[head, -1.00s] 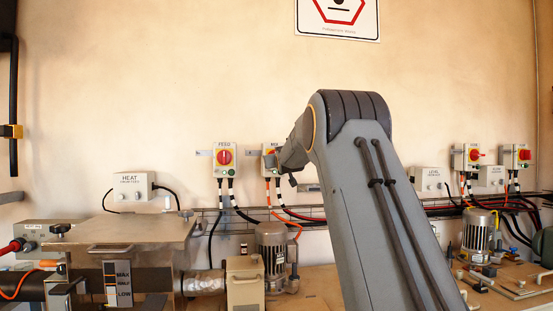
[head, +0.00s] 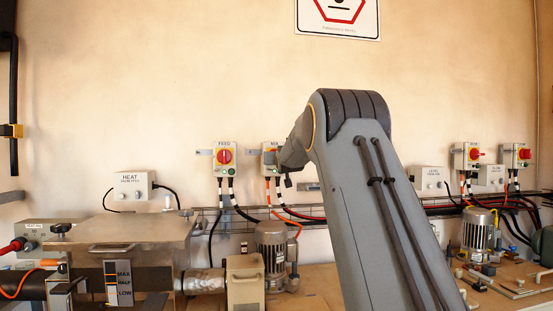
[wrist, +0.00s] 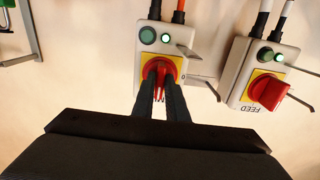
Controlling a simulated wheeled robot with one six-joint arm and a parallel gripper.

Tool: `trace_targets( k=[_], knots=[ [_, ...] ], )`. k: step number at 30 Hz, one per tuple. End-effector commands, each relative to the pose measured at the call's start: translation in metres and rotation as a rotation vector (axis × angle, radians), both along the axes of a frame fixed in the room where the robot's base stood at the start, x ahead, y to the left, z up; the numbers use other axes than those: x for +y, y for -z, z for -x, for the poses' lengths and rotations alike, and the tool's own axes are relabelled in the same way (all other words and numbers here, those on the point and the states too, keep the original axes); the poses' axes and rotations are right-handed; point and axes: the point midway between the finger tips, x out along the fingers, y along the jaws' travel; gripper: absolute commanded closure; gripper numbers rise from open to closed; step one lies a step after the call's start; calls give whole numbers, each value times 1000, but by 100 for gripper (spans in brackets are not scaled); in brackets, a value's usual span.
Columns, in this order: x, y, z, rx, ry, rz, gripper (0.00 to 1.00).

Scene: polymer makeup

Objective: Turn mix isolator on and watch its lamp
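The mix isolator (head: 269,147) is a pale wall box with a yellow plate and red handle, partly hidden by my wrist in the head view. The wrist view shows it upside down, its red handle (wrist: 160,79) upright between my fingers. My gripper (wrist: 162,77) appears shut on this handle, with a dark finger close against each side. Beside the cable entries, the box has a larger green round lens (wrist: 147,35) and a small pale round one (wrist: 166,38). The larger lens looks paler than the matching one on the feed box; I cannot tell surely whether it is lit.
The feed isolator (head: 224,157) stands close beside, with its own red handle; it is at right in the wrist view (wrist: 268,88). Metal brackets (wrist: 200,84) jut between the boxes. Cables, a motor (head: 271,245) and a heat box (head: 131,185) lie around.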

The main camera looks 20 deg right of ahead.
Motion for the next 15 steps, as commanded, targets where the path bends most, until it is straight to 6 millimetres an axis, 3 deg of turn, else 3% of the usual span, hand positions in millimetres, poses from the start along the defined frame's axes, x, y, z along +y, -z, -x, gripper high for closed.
trace_targets(
  k=[3,15],
  knots=[
    [0,1,0,1,0,0,71],
    [2,-1,6,-1,0,1,71]
  ],
)
